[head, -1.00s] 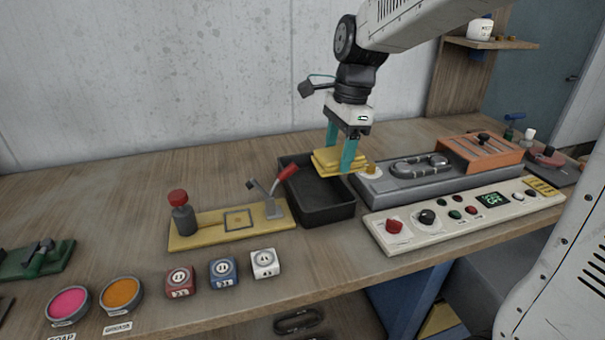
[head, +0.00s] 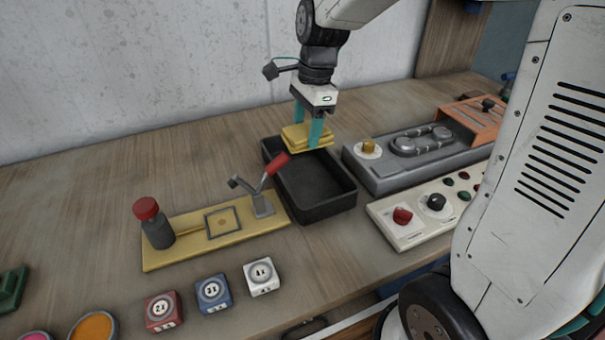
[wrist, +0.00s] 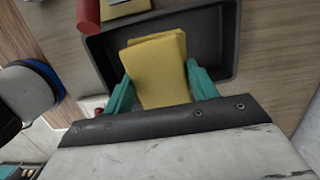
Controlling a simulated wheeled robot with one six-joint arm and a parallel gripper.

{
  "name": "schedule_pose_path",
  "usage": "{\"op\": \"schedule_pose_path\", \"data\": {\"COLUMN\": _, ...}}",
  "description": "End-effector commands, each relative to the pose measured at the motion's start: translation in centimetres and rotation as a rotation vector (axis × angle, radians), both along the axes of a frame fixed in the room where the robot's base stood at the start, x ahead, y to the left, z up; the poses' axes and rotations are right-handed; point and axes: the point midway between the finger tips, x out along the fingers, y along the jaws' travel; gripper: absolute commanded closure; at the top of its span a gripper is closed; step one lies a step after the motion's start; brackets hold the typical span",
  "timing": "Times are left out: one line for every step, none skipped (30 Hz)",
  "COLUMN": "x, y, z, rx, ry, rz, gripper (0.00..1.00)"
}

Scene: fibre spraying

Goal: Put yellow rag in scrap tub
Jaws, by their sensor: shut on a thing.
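The yellow rag (head: 305,136) is a folded, layered cloth held between the teal fingers of my gripper (head: 307,130). In the head view the rag is over the back part of the black scrap tub (head: 322,209), which looks empty. In the wrist view the rag (wrist: 156,68) sits between the two fingers of my gripper (wrist: 160,90), with the tub's dark floor and rim (wrist: 229,40) behind it. The rag appears above the tub, though its exact height over the rim is hard to tell.
A yellow fixture plate (head: 190,248) with a red-handled clamp (head: 274,165) stands left of the tub, its handle close to the tub rim. A grey fixture (head: 400,170) and a control panel (head: 400,236) are on the right. Numbered blocks (head: 213,293) lie in front.

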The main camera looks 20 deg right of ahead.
Motion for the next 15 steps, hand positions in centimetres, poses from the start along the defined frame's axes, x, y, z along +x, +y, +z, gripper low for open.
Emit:
{"op": "schedule_pose_path", "data": {"x": -0.1, "y": 0.0, "z": -0.5, "rx": 0.0, "ry": 0.003, "rz": 0.0, "gripper": 0.64}}
{"op": "schedule_pose_path", "data": {"x": -0.1, "y": 0.0, "z": -0.8, "rx": 0.0, "ry": 0.003, "rz": 0.0, "gripper": 0.64}}
{"op": "schedule_pose_path", "data": {"x": -0.1, "y": 0.0, "z": -1.4, "rx": 0.0, "ry": 0.003, "rz": -0.001, "gripper": 0.64}}
{"op": "schedule_pose_path", "data": {"x": -0.1, "y": 0.0, "z": -1.8, "rx": 0.0, "ry": 0.005, "rz": 0.0, "gripper": 0.64}}
{"op": "schedule_pose_path", "data": {"x": -0.1, "y": 0.0, "z": -2.4, "rx": 0.0, "ry": 0.004, "rz": 0.0, "gripper": 0.64}}
{"op": "schedule_pose_path", "data": {"x": -0.2, "y": 0.0, "z": -3.2, "rx": 0.0, "ry": 0.006, "rz": 0.0, "gripper": 0.64}}
{"op": "schedule_pose_path", "data": {"x": -0.2, "y": 0.0, "z": -3.9, "rx": -0.001, "ry": 0.006, "rz": -0.001, "gripper": 0.64}}
{"op": "schedule_pose_path", "data": {"x": -0.1, "y": 0.0, "z": -4.4, "rx": 0.0, "ry": 0.006, "rz": -0.001, "gripper": 0.64}}
{"op": "schedule_pose_path", "data": {"x": -0.1, "y": 0.0, "z": -5.1, "rx": 0.0, "ry": 0.004, "rz": 0.0, "gripper": 0.64}}
{"op": "schedule_pose_path", "data": {"x": -0.1, "y": 0.0, "z": -5.6, "rx": 0.0, "ry": 0.005, "rz": 0.0, "gripper": 0.64}}
{"op": "schedule_pose_path", "data": {"x": -0.1, "y": 0.0, "z": -6.0, "rx": 0.0, "ry": 0.005, "rz": 0.0, "gripper": 0.64}}
{"op": "schedule_pose_path", "data": {"x": -0.1, "y": 0.0, "z": -6.4, "rx": 0.0, "ry": 0.003, "rz": -0.001, "gripper": 0.64}}
{"op": "schedule_pose_path", "data": {"x": -0.1, "y": 0.0, "z": -6.7, "rx": 0.0, "ry": 0.003, "rz": -0.001, "gripper": 0.64}}
{"op": "schedule_pose_path", "data": {"x": -0.1, "y": 0.0, "z": -6.9, "rx": 0.0, "ry": 0.003, "rz": -0.001, "gripper": 0.64}}
{"op": "schedule_pose_path", "data": {"x": -0.1, "y": 0.0, "z": -7.1, "rx": 0.0, "ry": 0.002, "rz": -0.001, "gripper": 0.64}}
